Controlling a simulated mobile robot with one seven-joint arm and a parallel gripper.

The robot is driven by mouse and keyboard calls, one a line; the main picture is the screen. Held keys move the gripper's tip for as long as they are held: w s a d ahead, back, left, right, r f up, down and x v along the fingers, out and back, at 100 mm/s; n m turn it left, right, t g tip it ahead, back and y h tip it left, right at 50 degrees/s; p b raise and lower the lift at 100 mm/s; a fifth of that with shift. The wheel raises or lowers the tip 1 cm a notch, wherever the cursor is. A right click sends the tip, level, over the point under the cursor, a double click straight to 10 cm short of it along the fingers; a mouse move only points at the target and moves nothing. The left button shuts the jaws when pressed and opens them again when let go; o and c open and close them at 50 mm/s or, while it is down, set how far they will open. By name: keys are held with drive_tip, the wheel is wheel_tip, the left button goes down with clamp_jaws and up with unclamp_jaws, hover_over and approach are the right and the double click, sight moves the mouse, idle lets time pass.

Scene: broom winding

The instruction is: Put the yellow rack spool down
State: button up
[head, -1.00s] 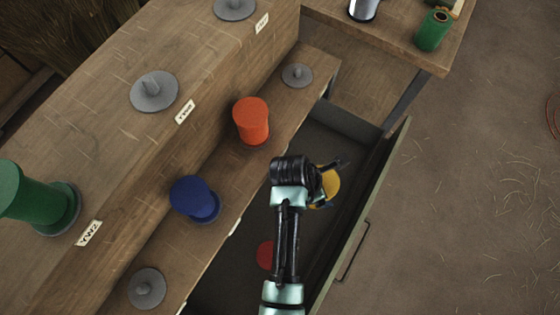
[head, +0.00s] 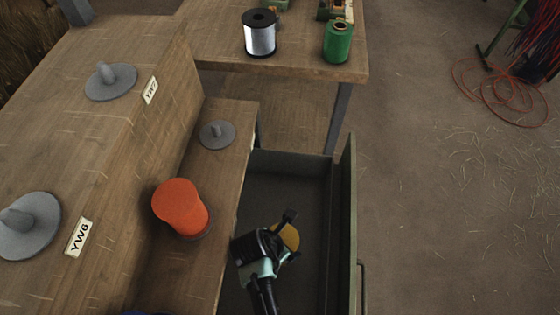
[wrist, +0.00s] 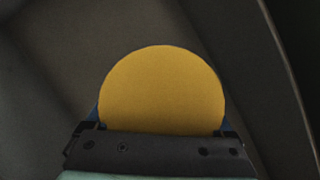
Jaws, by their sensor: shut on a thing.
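The yellow rack spool (head: 289,237) is in my gripper (head: 287,236), over the open drawer (head: 285,180). In the wrist view the spool's round yellow end (wrist: 162,90) fills the middle, with the gripper body (wrist: 160,150) below it. The fingers are mostly hidden behind the spool, and only small parts show at its sides. From these views I cannot tell whether the spool touches the drawer floor.
An orange spool (head: 181,208) stands on the lower shelf, left of the drawer. Empty grey pegs (head: 217,134) and (head: 110,80) stand on the steps. A table behind holds a silver spool (head: 259,34) and a green spool (head: 337,42). The drawer's far part is bare.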

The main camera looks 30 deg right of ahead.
drive_tip(key=shift+f+b, duration=0.8)
drive_tip(key=shift+f, duration=2)
drive_tip(key=shift+f, duration=0.2)
drive_tip(key=o, duration=1.2)
drive_tip(key=shift+c, duration=0.2)
drive_tip(key=shift+r, duration=0.15)
drive_tip(key=p+v, duration=0.3)
drive_tip(key=v, duration=0.8)
drive_tip(key=shift+a+r+p, duration=0.2)
drive_tip(key=shift+r+p, duration=0.15)
drive_tip(key=shift+p, duration=0.05)
drive_tip(key=shift+r, duration=0.15)
